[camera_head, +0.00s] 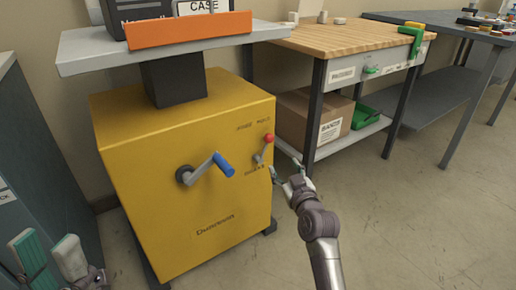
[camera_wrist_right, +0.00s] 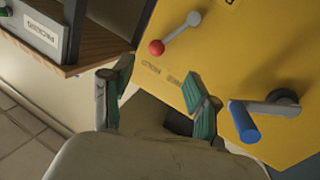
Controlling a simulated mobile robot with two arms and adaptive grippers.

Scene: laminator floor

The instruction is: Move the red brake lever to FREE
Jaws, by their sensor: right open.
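The brake lever, with a red ball knob (camera_head: 268,138) on a grey arm, sits at the upper right of the front of a yellow machine (camera_head: 150,228). It tilts up and to the right, below small lettering that I cannot read surely. In the right wrist view the red knob (camera_wrist_right: 156,47) lies beyond the fingertips. My right gripper (camera_head: 286,172) is open and empty, below and right of the lever, apart from it. In its wrist view the right gripper (camera_wrist_right: 160,78) shows its teal fingertips spread. My left gripper (camera_head: 45,244) is open and empty at the lower left.
A crank with a blue handle (camera_head: 224,165) juts from the machine left of the lever. It also shows in the right wrist view (camera_wrist_right: 244,122). A wooden-topped bench (camera_head: 335,37) with a cardboard box (camera_head: 309,116) stands behind right. The floor on the right is clear.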

